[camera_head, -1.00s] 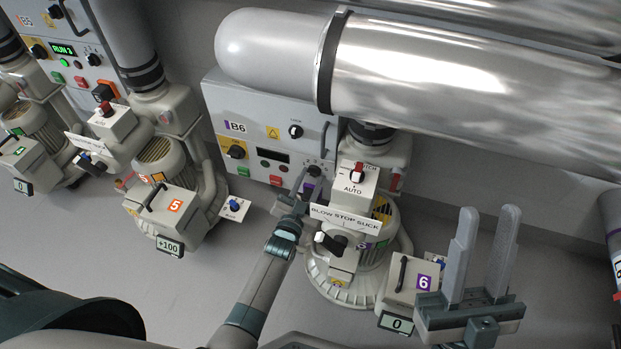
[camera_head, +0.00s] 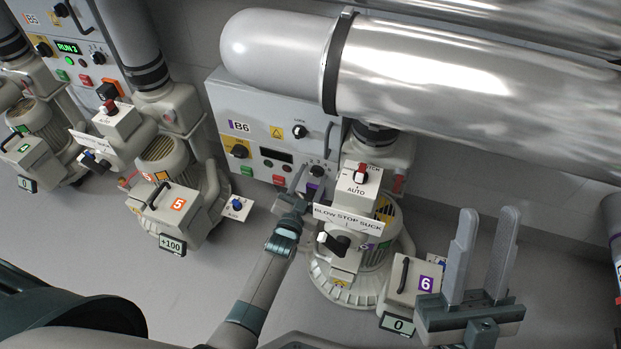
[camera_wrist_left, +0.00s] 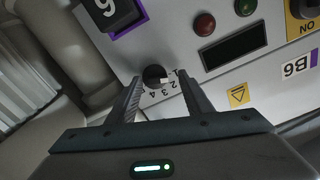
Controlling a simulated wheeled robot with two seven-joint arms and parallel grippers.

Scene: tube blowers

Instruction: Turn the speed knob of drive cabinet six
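Drive cabinet six (camera_head: 222,100) is the grey box labelled B6, at the middle of the head view. Its speed knob (camera_head: 317,171) is black, with numbers above it, at the lower right of the front. In the left wrist view the knob (camera_wrist_left: 154,75) has a white pointer mark and the numbers 2, 3 and 4 beside it. My left gripper (camera_wrist_left: 154,84) is open, with one finger on each side of the knob; I cannot tell whether they touch it. In the head view this gripper (camera_head: 297,184) is at the cabinet's lower right. My right gripper (camera_head: 487,215) is open and empty at the right.
Blower six (camera_head: 338,270) stands right of my left gripper, with a BLOW STOP SUCK plate (camera_head: 348,219) close by. A large metal duct (camera_head: 440,80) runs above. Cabinet six also has a dark display (camera_head: 276,155) and a yellow-backed switch (camera_head: 239,151). Blower five (camera_head: 160,215) stands left.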

